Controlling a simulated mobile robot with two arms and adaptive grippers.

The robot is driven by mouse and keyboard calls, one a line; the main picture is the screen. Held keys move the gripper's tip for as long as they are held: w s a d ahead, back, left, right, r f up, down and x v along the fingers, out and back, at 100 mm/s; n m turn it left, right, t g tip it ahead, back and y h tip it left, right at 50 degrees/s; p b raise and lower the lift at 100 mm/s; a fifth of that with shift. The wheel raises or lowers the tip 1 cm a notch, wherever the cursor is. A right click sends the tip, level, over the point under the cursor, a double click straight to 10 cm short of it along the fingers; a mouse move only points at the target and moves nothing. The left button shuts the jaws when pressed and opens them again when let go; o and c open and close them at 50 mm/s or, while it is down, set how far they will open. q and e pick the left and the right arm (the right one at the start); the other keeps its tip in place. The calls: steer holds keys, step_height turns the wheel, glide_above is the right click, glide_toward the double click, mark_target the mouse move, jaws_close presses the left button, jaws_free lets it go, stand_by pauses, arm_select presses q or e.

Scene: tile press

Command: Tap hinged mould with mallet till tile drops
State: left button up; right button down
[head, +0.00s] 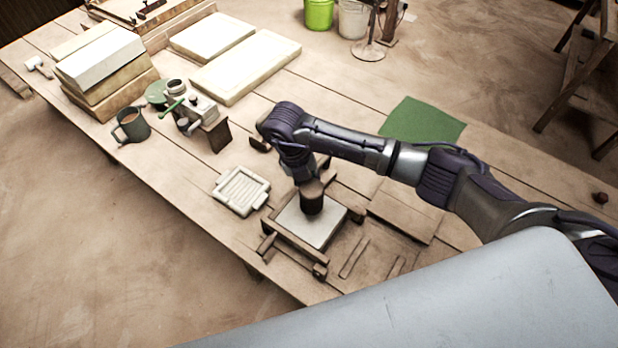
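My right arm reaches in from the right, and its gripper (305,174) points down over a wooden frame. A dark brown cylinder (312,202), possibly a mallet head, is directly below the gripper, over the frame's pale square slab (305,227). The fingers are too small and dark to tell whether they close on it, or whether it touches the slab. The brown wooden frame (290,241), which looks like the mould, lies around the slab near the table's front edge. A small white-headed tool like a mallet (37,65) lies at the table's far left. My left gripper is out of view.
A dark mug (131,125), a small machine with a green handle (198,112) and stacked blocks (102,65) stand further left. A green cloth (422,121) lies behind my arm. Wooden strips (354,258) lie right of the frame.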

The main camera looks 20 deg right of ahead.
arm_select(q)
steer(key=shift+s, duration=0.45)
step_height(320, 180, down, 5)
steer(key=b, duration=0.5)
arm_select(e)
steer(key=x, duration=0.2)
steer(key=a+x, duration=0.1)
steer(key=x, duration=0.2)
steer(key=shift+w+f, duration=0.15)
steer(key=shift+f, duration=0.1)
steer(key=shift+r+p, duration=0.5)
steer(key=shift+p, duration=0.15)
steer(key=p+v, duration=0.1)
steer(key=v, duration=0.1)
steer(key=d+p+v, duration=0.1)
steer(key=p+v, duration=0.1)
steer(key=shift+a+r, duration=0.1)
steer(key=shift+r, duration=0.2)
steer(key=shift+f, duration=0.1)
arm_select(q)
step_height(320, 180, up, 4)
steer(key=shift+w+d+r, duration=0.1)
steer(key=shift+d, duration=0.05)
